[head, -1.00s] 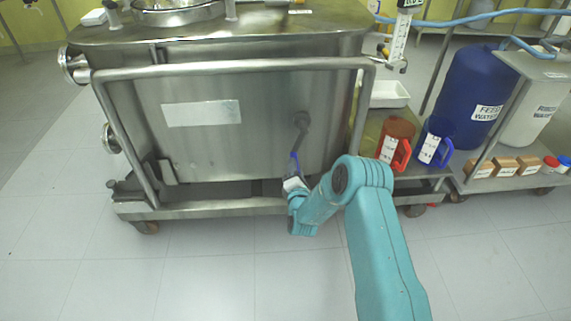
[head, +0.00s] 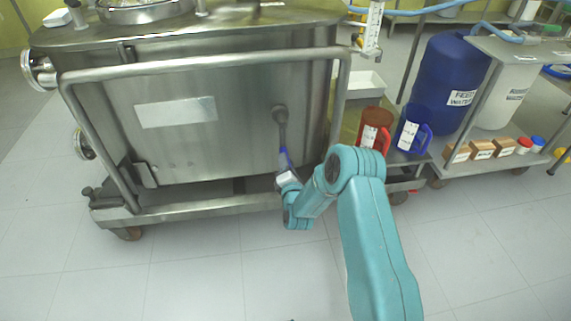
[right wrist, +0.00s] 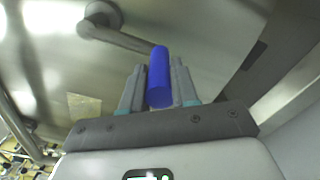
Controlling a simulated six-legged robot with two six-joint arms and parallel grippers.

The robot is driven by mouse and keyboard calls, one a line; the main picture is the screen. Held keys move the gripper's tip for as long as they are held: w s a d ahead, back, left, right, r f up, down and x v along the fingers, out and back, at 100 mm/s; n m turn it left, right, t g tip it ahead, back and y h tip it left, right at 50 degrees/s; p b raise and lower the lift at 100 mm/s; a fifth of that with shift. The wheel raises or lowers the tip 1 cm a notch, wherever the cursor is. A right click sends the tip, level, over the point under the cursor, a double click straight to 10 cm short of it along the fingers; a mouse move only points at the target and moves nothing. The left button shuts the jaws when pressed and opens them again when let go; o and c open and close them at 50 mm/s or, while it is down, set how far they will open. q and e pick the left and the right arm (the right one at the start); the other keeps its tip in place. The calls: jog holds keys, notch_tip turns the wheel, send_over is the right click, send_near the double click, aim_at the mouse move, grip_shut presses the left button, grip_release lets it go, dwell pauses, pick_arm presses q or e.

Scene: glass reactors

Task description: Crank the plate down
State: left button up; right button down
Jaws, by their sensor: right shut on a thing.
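A crank (head: 281,124) sits on the front panel of a steel tank cart (head: 230,140). Its metal arm hangs downward from a round hub and ends in a blue handle (head: 284,158). My right gripper (head: 285,172) is at the blue handle, low on the panel. In the right wrist view the blue handle (right wrist: 159,78) lies between the two fingers of my right gripper (right wrist: 158,90), which is shut on it. The crank hub (right wrist: 102,18) shows at the upper left there. My left gripper is not in view. No plate that moves with the crank can be made out.
A metal rail (head: 200,62) frames the panel. A blue feed water drum (head: 447,80) and small boxes (head: 481,150) stand farther right. The floor in front is clear.

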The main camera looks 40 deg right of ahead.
jog(key=shift+a+f, duration=0.15)
jog(key=shift+f, duration=0.05)
jog(key=c, duration=0.9)
grip_release()
jog(key=shift+r, duration=0.1)
jog(key=shift+o, duration=0.2)
jog(key=shift+s, duration=0.1)
jog(key=shift+s+a, duration=0.2)
jog(key=shift+s, duration=0.05)
jog(key=p+v, duration=0.4)
jog(key=v, duration=1.1)
jog(key=shift+s, duration=0.3)
